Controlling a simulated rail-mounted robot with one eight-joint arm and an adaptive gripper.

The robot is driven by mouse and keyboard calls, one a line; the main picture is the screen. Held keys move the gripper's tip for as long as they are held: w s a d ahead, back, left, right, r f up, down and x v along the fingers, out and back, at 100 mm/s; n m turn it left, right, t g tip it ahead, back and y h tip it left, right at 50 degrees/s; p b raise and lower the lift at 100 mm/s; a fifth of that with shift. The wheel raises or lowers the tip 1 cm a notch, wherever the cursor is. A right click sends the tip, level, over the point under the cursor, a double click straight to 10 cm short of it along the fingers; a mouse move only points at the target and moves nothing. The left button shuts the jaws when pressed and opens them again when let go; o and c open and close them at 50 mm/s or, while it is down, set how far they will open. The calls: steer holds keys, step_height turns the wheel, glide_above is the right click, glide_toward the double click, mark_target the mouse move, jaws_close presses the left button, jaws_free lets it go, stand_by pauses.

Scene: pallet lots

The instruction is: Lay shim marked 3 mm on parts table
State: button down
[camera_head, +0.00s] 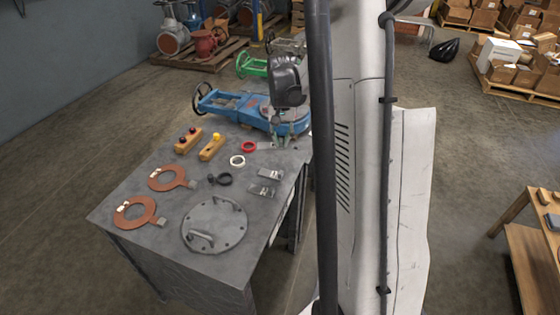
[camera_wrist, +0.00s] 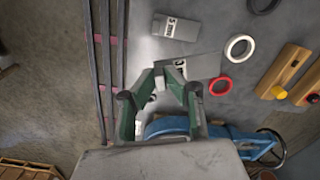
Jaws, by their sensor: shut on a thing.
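My gripper (camera_wrist: 163,88) is shut on the end of a flat grey shim (camera_wrist: 203,66), which carries a white label partly hidden by the fingers; a 3 seems to show on it. In the head view the gripper (camera_head: 284,147) is low at the back right of the grey parts table (camera_head: 190,268), with the shim (camera_head: 264,145) beside the red ring. I cannot tell whether the shim touches the table. Another labelled shim (camera_head: 271,174) lies in front of it, and also shows in the wrist view (camera_wrist: 180,28). A third shim (camera_head: 261,190) lies nearer the front.
A red ring (camera_head: 249,147), white ring (camera_head: 237,160) and black ring (camera_head: 222,179) lie left of the shims. A round flange (camera_head: 215,222), two orange gaskets (camera_head: 133,213) and two wooden blocks (camera_head: 211,148) share the table.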

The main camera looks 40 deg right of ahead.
steer(key=s+d+m, duration=0.4)
steer(key=s+d, duration=0.3)
steer(key=d, duration=0.6)
steer(key=b, duration=0.2)
glide_above(289, 162)
step_height(289, 162, down, 6)
steer(key=shift+s+d+f, duration=0.1)
steer(key=shift+d, duration=0.05)
steer(key=shift+f+b, duration=0.55)
steer(key=shift+f, duration=1.4)
steer(key=shift+f, duration=0.15)
steer(key=c, duration=1.8)
jaws_free()
steer(key=shift+r, duration=0.2)
